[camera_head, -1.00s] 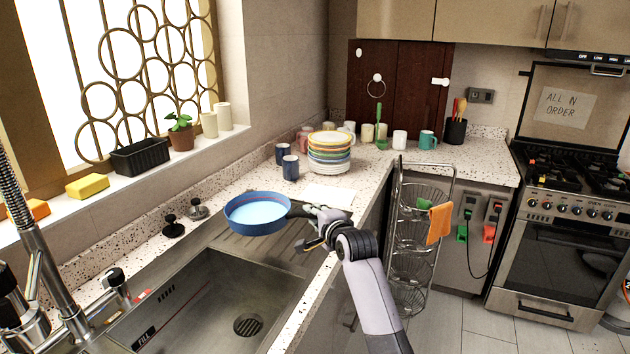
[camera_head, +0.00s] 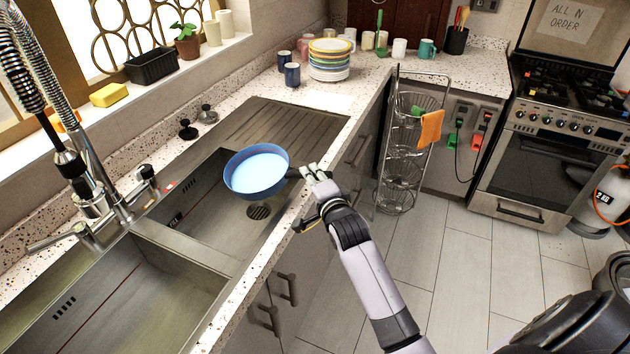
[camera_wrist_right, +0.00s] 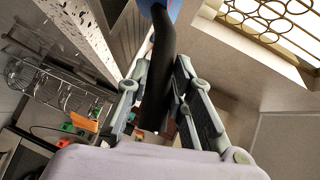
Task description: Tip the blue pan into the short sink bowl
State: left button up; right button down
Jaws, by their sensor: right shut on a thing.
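The blue pan (camera_head: 257,172) is held in the air above the sink bowl beside the drainboard, in the head view. This bowl (camera_head: 190,205) looks shorter than the near one, and its round drain shows just below the pan. The pan's inside is pale blue; I cannot tell whether that is liquid. It looks near level, perhaps slightly tilted. My right gripper (camera_head: 308,174) is shut on the pan's dark handle, at the pan's right. The wrist view shows the black handle (camera_wrist_right: 160,75) between the fingers (camera_wrist_right: 157,97), with a bit of blue pan at the top. My left gripper is out of view.
A divider (camera_head: 185,248) separates the two bowls; the longer bowl (camera_head: 95,300) is at lower left. A tall spring tap (camera_head: 85,165) stands left. The ribbed drainboard (camera_head: 275,130) is clear. Stacked plates (camera_head: 330,60) and mugs stand behind. A wire rack (camera_head: 402,150) stands right.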

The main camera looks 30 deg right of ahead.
jog(key=s+a+r+n+t+h+b, duration=0.1)
jog(key=a+r+n+t+b, duration=0.2)
jog(key=a+r+n, duration=0.6)
jog(key=s+a+f+n+t+y+b, duration=0.2)
jog(key=a+f+n+b, duration=0.1)
jog(key=a+n+b, duration=0.6)
jog(key=a+n, duration=0.1)
jog(key=a, duration=0.3)
jog(key=shift+s+f+t+y, duration=0.15)
jog(key=shift+t+y, duration=0.15)
jog(key=shift+t, duration=0.1)
dwell(1.1)
